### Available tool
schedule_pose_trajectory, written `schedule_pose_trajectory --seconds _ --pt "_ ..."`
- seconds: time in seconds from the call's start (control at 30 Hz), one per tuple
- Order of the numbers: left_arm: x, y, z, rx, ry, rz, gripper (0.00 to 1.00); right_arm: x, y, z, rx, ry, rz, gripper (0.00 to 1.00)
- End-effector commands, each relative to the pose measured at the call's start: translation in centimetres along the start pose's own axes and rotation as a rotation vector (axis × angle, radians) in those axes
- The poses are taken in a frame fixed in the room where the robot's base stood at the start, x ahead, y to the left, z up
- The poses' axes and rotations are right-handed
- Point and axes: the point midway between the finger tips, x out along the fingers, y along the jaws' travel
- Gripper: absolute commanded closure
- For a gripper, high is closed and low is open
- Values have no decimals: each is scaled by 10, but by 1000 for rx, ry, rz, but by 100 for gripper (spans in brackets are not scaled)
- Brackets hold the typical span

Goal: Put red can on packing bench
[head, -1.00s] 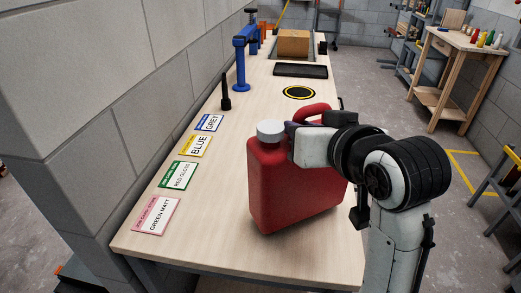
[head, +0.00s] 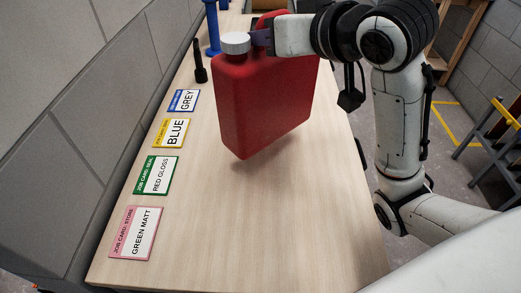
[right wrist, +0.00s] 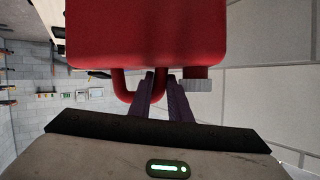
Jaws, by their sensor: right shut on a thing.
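The red can (head: 262,100) is a jerrycan with a white cap (head: 235,43). It is over the packing bench (head: 250,230), to the right of the job cards, and looks slightly tilted. A soft shadow lies under its lower edge; whether it touches the top I cannot tell for sure. My right gripper (head: 263,38) is shut on the can's handle beside the cap. In the right wrist view the purple fingers (right wrist: 161,82) close on the handle, and the red body (right wrist: 150,35) fills the top. My left gripper is not in view.
Job cards lie along the bench's left side: GREEN MATT (head: 137,233), RED GLOSS (head: 156,175), BLUE (head: 172,132) and GREY (head: 184,101). A black tool (head: 200,65) and a blue stand (head: 212,30) are beyond. The near bench top is clear. A block wall (head: 75,120) borders the left.

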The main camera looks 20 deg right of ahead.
Motion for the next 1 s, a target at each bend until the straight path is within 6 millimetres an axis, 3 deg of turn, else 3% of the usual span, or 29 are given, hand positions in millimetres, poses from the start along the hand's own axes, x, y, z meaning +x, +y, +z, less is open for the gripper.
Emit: schedule_pose_trajectory --seconds 0.03,0.3,0.63,0.77,1.0 --pt "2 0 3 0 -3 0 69 -3 8 -10 -11 15 -1 100" --pt "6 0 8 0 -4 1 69 -17 30 -34 -16 11 -28 100" --pt "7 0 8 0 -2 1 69 -27 39 -43 -12 9 -34 100" --pt "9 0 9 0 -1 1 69 -24 40 -36 -11 6 -35 100" --pt "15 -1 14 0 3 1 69 -9 45 -1 -11 5 -34 100"
